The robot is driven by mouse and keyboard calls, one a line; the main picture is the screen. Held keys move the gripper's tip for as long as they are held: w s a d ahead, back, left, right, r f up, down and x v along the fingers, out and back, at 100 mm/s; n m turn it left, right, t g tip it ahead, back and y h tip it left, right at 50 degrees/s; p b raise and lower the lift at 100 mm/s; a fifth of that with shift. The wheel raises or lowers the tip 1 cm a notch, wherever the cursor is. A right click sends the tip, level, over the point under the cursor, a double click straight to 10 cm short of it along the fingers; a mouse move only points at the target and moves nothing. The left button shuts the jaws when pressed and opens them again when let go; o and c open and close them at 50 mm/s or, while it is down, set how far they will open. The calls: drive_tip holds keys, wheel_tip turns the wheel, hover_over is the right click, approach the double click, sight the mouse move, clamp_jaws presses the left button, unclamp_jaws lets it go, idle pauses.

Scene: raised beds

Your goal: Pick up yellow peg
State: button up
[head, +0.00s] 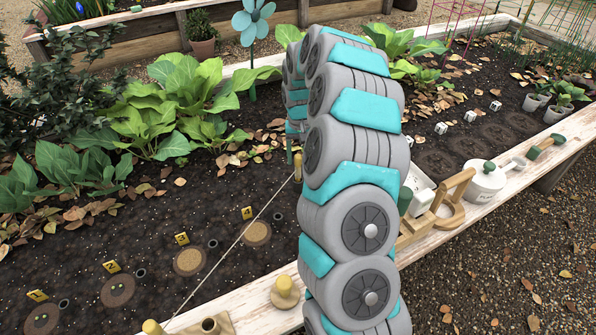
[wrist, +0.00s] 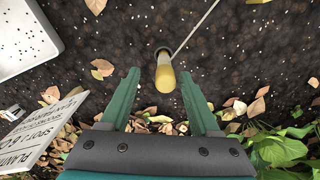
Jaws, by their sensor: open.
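A yellow peg (wrist: 165,78) stands in a dark hole in the soil, with a pale string tied at it. In the wrist view its shaft lies between the two green fingers of my gripper (wrist: 159,85). The fingers are open, with a visible gap on each side of the peg. In the head view the peg (head: 298,166) shows just left of my arm, and the string runs from it down-left to another yellow peg (head: 152,327) at the bed's front edge. My arm mostly hides my gripper in the head view.
Numbered yellow markers (head: 181,238) and round patches line the soil at left. A white tray (wrist: 25,38) and a printed sign (wrist: 40,130) are at left in the wrist view. Leafy plants (head: 165,110) grow behind. Wooden tools (head: 455,195) and a white canister (head: 484,180) are on the front ledge.

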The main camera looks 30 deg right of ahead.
sight(298, 165)
drive_tip(key=f, duration=0.4)
drive_tip(key=shift+a+f+p, duration=0.3)
drive_tip(key=shift+f, duration=0.05)
clamp_jaws()
